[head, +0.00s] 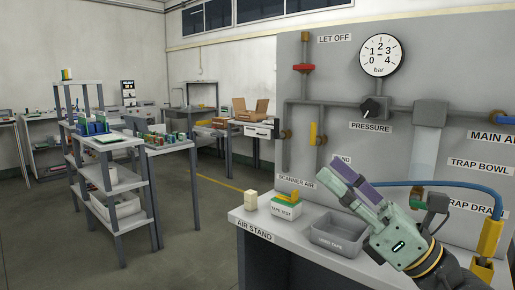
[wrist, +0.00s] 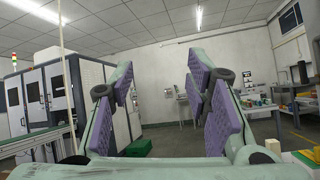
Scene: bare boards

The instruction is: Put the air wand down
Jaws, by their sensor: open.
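My gripper (head: 352,178) is raised over the right part of the bench, in front of the grey panel. Its purple-padded fingers stand apart. In the wrist view the gripper (wrist: 162,85) has nothing between its pads. I cannot clearly make out the air wand. A blue hose (head: 460,187) runs along the panel from behind my gripper to the right, towards a yellow part (head: 490,238) at the right edge. I cannot tell whether this part is the wand. A panel label ending in "AND" (head: 343,160) is partly hidden behind my fingers.
The air stand bench (head: 250,217) carries a tape test box (head: 287,209), a grey used tape bin (head: 335,232) and a cream block (head: 251,200). The panel has a gauge (head: 380,55), a pressure knob (head: 374,107) and a red valve (head: 303,68).

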